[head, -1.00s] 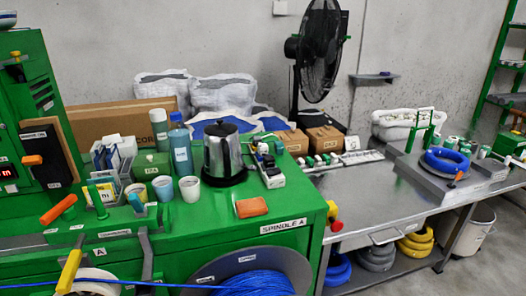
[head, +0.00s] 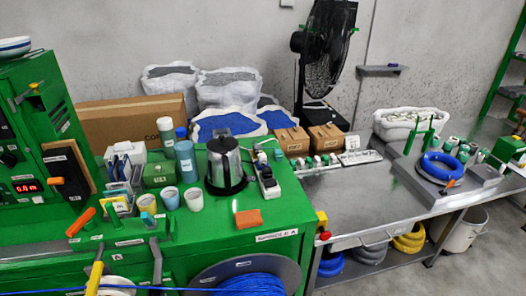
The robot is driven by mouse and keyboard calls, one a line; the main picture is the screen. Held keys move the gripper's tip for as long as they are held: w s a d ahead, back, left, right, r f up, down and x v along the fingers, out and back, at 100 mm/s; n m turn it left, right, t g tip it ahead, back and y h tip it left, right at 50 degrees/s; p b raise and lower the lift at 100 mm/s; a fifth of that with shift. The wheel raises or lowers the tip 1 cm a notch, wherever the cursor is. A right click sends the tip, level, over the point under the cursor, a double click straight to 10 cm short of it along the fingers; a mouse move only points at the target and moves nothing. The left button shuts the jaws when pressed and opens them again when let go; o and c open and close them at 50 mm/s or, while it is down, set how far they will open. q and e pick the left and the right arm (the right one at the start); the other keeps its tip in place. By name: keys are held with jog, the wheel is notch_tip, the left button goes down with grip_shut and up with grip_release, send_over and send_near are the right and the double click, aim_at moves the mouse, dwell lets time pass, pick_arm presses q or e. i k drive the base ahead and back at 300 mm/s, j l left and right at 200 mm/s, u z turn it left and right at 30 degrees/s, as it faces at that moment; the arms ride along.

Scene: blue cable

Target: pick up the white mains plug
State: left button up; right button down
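A dark power strip with white parts (head: 268,183) lies on the green bench top, just right of the steel kettle (head: 224,166). A small white plug-like piece (head: 262,168) shows at the strip's upper end. It is too small to tell for sure whether it is the mains plug or whether it is plugged in. A small teal piece (head: 278,154) sits just behind it. Neither of my grippers shows in the head view.
An orange block (head: 248,219) lies in front of the kettle. Cups (head: 194,199) and bottles (head: 186,160) stand to its left. A steel bench (head: 345,205) adjoins on the right, with a row of small connectors (head: 318,163). A blue cable spool (head: 250,284) sits below the bench front.

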aim_at(261, 157)
jog(key=l+u, duration=0.25)
jog(key=l, duration=0.7)
jog(key=l+u, duration=0.3)
jog(key=l, duration=0.7)
jog(key=i, duration=0.05)
